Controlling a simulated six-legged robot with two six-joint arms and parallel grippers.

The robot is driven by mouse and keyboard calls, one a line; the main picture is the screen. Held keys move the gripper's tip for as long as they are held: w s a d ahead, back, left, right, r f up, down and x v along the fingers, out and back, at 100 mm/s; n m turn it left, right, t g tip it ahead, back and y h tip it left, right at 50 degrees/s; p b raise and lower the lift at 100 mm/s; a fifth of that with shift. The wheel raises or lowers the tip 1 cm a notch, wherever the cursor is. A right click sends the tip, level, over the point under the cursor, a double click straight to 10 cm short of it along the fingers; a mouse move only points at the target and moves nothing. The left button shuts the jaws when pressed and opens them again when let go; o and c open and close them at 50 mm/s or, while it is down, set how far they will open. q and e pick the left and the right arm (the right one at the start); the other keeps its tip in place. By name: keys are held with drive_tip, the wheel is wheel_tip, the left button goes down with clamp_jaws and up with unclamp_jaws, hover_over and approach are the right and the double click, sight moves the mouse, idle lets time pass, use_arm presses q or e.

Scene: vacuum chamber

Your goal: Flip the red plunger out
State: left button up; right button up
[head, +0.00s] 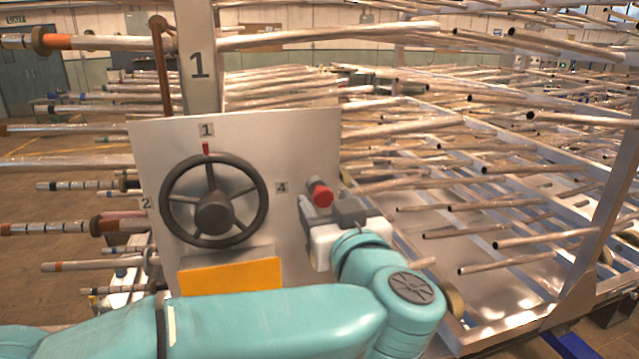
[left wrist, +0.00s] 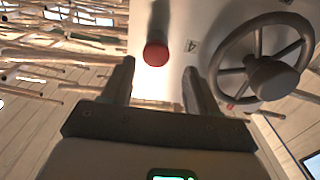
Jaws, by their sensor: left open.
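The red plunger (head: 321,192) is a red-capped cylinder sticking out of the grey panel (head: 285,135), right of the handwheel and the label 4. In the left wrist view its red end (left wrist: 155,53) shows ahead of the fingertips, between the two fingers and nearer the left one. My left gripper (head: 335,205) is at the panel's right side, just below the plunger in the head view. Its fingers (left wrist: 158,75) are open and spread apart with nothing between them. I cannot tell whether a finger touches the plunger. My right gripper is not in view.
A dark handwheel (head: 213,201) is mounted on the panel, left of the plunger. It also shows in the left wrist view (left wrist: 262,75). A yellow plate (head: 230,276) is below it. Racks of many metal rods (head: 480,150) stick out behind and right of the panel.

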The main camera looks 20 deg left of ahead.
sight(325, 197)
use_arm(q)
drive_tip(key=x, duration=0.6)
drive_tip(key=shift+w+d+f+p, duration=0.2)
drive_tip(key=shift+d+f+p, duration=0.1)
drive_tip(key=shift+d+p, duration=0.1)
drive_tip(key=shift+s+a+r, duration=0.15)
drive_tip(key=shift+a+r, duration=0.05)
drive_tip(key=shift+a, duration=0.1)
drive_tip(key=shift+w+f, duration=0.25)
drive_tip(key=shift+w, duration=0.35)
drive_tip(key=shift+s+r, duration=0.15)
drive_tip(key=shift+s, duration=0.2)
drive_tip(key=c, duration=0.9)
drive_tip(key=shift+w, duration=0.1)
clamp_jaws()
drive_tip(key=v, duration=0.2)
drive_tip(key=shift+s+d+r+p, duration=0.1)
drive_tip(key=shift+s+d+p, duration=0.15)
drive_tip(key=shift+p, duration=0.15)
drive_tip(key=shift+w+a, duration=0.1)
drive_tip(key=o, duration=0.6)
unclamp_jaws()
drive_tip(key=o, duration=0.3)
drive_tip(key=shift+s, duration=0.2)
drive_tip(key=shift+w, duration=0.1)
